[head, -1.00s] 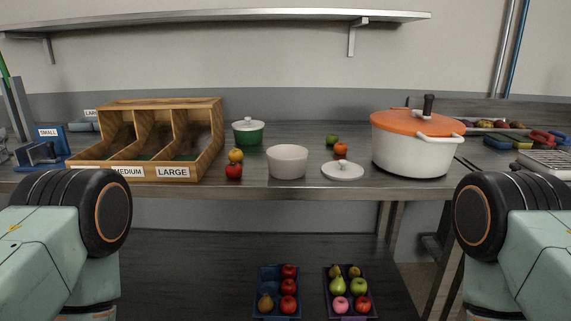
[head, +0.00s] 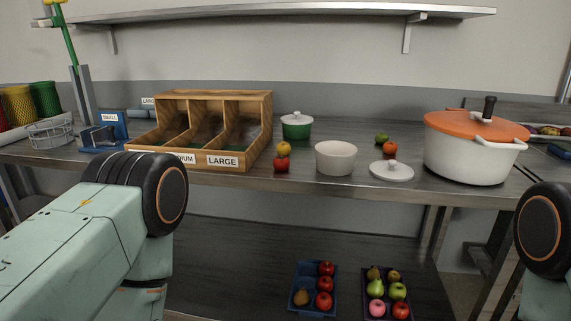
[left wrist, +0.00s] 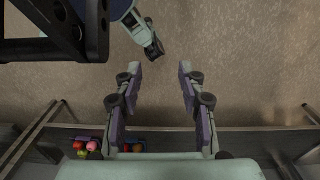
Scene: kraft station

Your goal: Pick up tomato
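A small red round fruit that looks like the tomato (head: 281,165) sits on the steel table (head: 300,181) near its front edge. It is just in front of a yellow-orange fruit (head: 283,148), between the wooden bin and a white bowl. My left gripper (left wrist: 158,75) shows in the left wrist view with its two fingers apart and nothing between them. The head view shows only arm links of mine at the lower left and right, both short of the table, and no gripper. My right gripper is in neither view.
A wooden divided bin (head: 254,148) stands left of the fruit, a white bowl (head: 335,170) right. Behind is a green pot (head: 297,132). A lid (head: 391,175) and large white pot (head: 460,158) are farther right. Fruit trays (head: 301,270) (head: 364,296) lie on the lower shelf.

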